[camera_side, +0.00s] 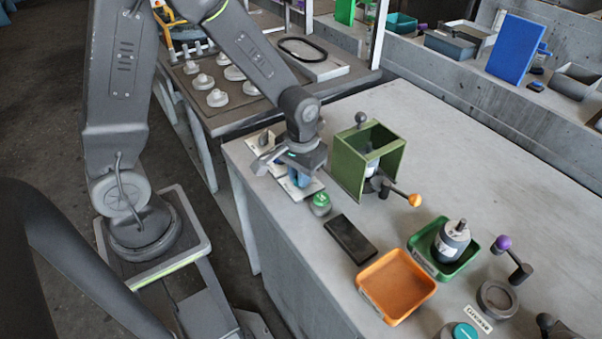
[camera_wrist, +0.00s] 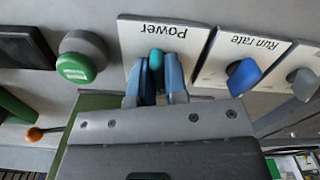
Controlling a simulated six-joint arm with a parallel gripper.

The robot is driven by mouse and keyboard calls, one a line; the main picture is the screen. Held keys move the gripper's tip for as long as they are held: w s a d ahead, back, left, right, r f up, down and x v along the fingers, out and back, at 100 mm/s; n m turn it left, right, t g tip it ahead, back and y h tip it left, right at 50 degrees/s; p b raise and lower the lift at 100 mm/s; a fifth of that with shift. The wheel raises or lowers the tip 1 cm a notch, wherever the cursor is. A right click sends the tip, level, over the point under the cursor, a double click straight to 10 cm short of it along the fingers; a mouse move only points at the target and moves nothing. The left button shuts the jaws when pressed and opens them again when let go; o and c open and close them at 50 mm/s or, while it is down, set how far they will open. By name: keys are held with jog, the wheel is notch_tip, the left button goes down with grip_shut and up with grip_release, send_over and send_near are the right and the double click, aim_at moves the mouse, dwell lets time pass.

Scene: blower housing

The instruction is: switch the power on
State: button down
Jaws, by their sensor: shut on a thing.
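The power plate (camera_wrist: 138,40), a white panel marked "Power", shows upside down in the wrist view. A teal knob (camera_wrist: 156,60) stands on it. My gripper (camera_wrist: 157,72) has its two blue fingers on either side of the knob and is shut on it. The fingers hide part of the knob, and I cannot read its setting. In the side view my gripper (camera_side: 301,181) is low over the white plates at the bench's left edge, and its body hides the knob.
Beside the power plate are a "Run rate" plate with a blue knob (camera_wrist: 243,77), another grey knob (camera_wrist: 303,82) and a green button (camera_wrist: 77,67). A green housing (camera_side: 347,170) stands close to the gripper. An orange tray (camera_side: 398,283) and a green tray (camera_side: 420,260) sit nearer the front.

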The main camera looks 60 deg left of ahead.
jog(key=shift+m, duration=0.6)
jog(key=m, duration=0.4)
jog(key=shift+m, duration=0.4)
jog(key=m, duration=0.4)
jog(key=c, duration=1.2)
grip_release()
jog(key=shift+c, duration=0.2)
jog(key=shift+r, duration=3.05)
